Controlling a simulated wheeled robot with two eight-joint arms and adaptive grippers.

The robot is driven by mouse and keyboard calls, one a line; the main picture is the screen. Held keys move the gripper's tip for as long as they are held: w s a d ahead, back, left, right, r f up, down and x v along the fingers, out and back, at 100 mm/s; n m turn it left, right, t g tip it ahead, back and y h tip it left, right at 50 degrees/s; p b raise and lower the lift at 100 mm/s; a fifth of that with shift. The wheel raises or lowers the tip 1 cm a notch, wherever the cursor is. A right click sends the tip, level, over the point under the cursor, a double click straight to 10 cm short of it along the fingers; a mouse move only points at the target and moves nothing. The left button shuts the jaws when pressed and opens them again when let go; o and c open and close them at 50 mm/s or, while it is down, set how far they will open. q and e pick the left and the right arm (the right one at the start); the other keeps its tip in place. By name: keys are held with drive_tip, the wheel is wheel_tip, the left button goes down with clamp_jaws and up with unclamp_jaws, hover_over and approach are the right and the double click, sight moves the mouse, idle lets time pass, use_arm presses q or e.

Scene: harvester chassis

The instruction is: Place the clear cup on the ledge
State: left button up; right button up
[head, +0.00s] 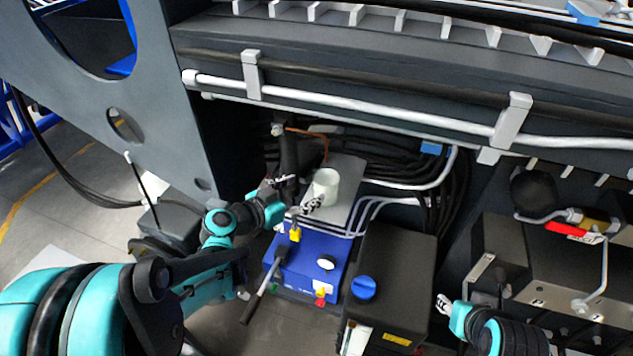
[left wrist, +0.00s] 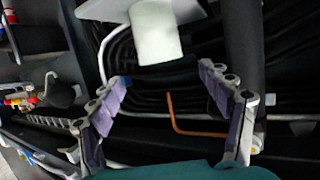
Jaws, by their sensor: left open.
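The cup (head: 326,187) looks pale and whitish in the head view. It stands upright on a flat grey ledge (head: 346,172) inside the chassis bay. My left gripper (head: 302,191) is just left of the cup, with its fingers spread. In the left wrist view, the cup (left wrist: 155,32) is beyond the open fingers (left wrist: 165,80), with a clear gap, and its base is against the pale ledge (left wrist: 188,12). Nothing is between the fingers. My right gripper (head: 443,304) shows only in small part at the lower right; its jaw state is unclear.
A blue box (head: 318,262) with yellow and red caps and a dark handle lies below the ledge. A black tank (head: 395,275) with a blue cap is to its right. Black hoses (head: 390,160) and pale pipes run behind. A beam with a white rail (head: 385,110) overhangs the bay.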

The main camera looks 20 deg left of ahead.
use_arm(q)
drive_tip(key=s+d+f+n+g+y, duration=0.1)
drive_tip(key=s+n+g+y, duration=0.1)
drive_tip(key=s, duration=0.7)
drive_tip(key=s+d+f+n+g+y, duration=0.2)
drive_tip(key=s+n+g+y, duration=0.1)
drive_tip(key=s, duration=0.5)
drive_tip(key=shift+s+d+g+y, duration=0.25)
drive_tip(key=shift+s+g+y, duration=0.1)
drive_tip(key=shift+g+y, duration=0.2)
drive_tip(key=shift+f, duration=0.1)
